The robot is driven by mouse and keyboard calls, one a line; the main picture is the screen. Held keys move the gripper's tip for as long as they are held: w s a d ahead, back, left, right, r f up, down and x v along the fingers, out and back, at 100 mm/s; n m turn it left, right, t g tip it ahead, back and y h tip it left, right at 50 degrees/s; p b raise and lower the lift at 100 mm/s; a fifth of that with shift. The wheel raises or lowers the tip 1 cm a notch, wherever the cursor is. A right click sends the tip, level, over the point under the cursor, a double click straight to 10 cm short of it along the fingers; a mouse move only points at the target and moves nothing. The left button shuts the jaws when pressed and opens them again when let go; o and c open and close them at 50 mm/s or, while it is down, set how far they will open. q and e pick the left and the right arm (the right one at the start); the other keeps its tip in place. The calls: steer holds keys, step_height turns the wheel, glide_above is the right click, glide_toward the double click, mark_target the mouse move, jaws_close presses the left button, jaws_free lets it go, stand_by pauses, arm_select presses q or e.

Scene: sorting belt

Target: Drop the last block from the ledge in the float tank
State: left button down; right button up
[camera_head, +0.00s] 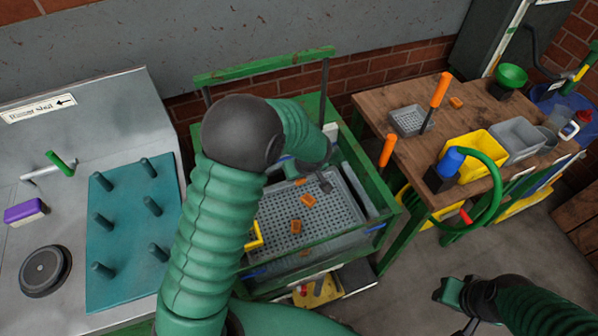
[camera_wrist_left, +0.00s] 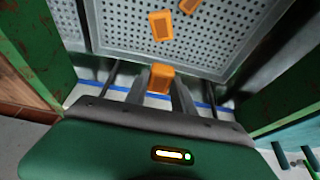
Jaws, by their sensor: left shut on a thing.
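My left gripper (camera_wrist_left: 161,90) is shut on an orange block (camera_wrist_left: 160,78), seen between its fingers in the left wrist view. In the head view the left gripper (camera_head: 325,184) is over the right side of a grey perforated tray (camera_head: 345,215) in a green frame; the held block cannot be made out clearly there. Other orange blocks (camera_head: 307,200) (camera_head: 296,226) lie on the tray; two show in the wrist view (camera_wrist_left: 160,25). I cannot tell which part is the float tank or ledge. My right gripper (camera_head: 450,291) is at the lower right, its fingers unclear.
A green rail (camera_head: 265,66) stands behind the tray. The wooden bench (camera_head: 385,97) at the right holds a yellow bin (camera_head: 470,158), a grey bin (camera_head: 518,140), a small grey tray (camera_head: 410,121) and an orange block (camera_head: 456,102). A teal peg board (camera_head: 128,215) lies at the left.

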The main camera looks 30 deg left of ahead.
arm_select(q)
steer(key=shift+d+f, duration=0.1)
steer(key=shift+f, duration=0.15)
steer(key=c, duration=1)
jaws_free()
steer(key=shift+a, duration=0.2)
steer(key=shift+d, duration=0.1)
steer(key=v, duration=1.6)
steer(key=shift+d+r, duration=0.2)
steer(key=shift+r, duration=0.15)
steer(key=shift+s, duration=0.1)
